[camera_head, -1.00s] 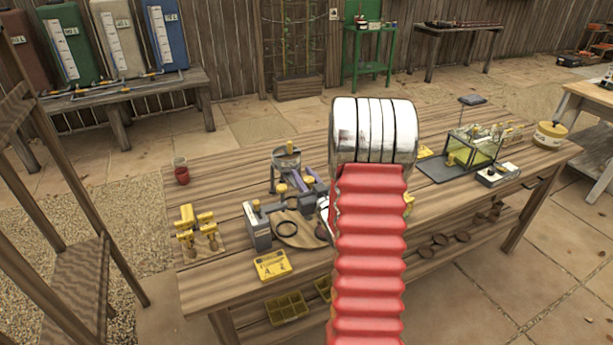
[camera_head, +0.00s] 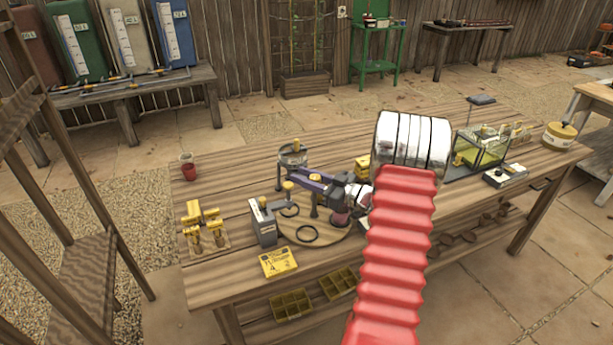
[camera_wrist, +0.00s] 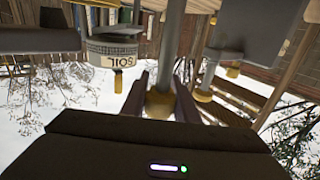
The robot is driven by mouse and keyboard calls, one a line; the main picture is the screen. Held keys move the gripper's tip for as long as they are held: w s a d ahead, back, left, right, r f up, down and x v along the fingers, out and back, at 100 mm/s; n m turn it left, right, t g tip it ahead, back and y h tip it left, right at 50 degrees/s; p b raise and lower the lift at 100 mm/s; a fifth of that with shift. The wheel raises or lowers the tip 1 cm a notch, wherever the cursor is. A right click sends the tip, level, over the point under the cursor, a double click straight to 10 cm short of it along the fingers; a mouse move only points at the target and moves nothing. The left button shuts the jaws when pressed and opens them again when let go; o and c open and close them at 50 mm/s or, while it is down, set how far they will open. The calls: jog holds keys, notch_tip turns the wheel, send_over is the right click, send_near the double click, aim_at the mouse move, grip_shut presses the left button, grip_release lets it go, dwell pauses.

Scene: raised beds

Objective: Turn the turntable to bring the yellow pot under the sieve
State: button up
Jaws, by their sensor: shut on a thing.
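The wooden turntable (camera_head: 335,241) lies on the bench, with dark rings (camera_head: 306,234) on its top. The round metal sieve (camera_head: 293,157) stands above its far left side. In the wrist view, turned upside down, a round vessel labelled SOIL (camera_wrist: 112,50), likely the sieve, hangs beside my fingers. My gripper (camera_head: 302,176) reaches in from the right, its purple fingers shut on a yellow-knobbed post (camera_head: 315,197). The knob (camera_wrist: 160,102) shows between the fingers in the wrist view. A dark reddish pot (camera_head: 341,218) is partly hidden below my gripper. I cannot make out the yellow pot for certain.
A grey box (camera_head: 262,222) with another yellow-knobbed post stands close at the turntable's left. A yellow card (camera_head: 279,262) lies in front. Yellow fittings (camera_head: 205,228) and a red cup (camera_head: 188,171) are further left. My red arm covers the bench right of the turntable.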

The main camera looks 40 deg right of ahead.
jog(key=shift+s+a+n+g+y, duration=0.2)
jog(key=shift+n+g+y, duration=0.5)
jog(key=shift+y, duration=0.5)
jog(key=shift+s+a+n+g+y, duration=0.1)
jog(key=shift+a+n+g+y, duration=0.3)
jog(key=shift+n+y, duration=0.65)
jog(key=shift+d, duration=0.1)
jog(key=o, duration=1.1)
jog(key=shift+c, duration=0.2)
jog(key=shift+s, duration=0.1)
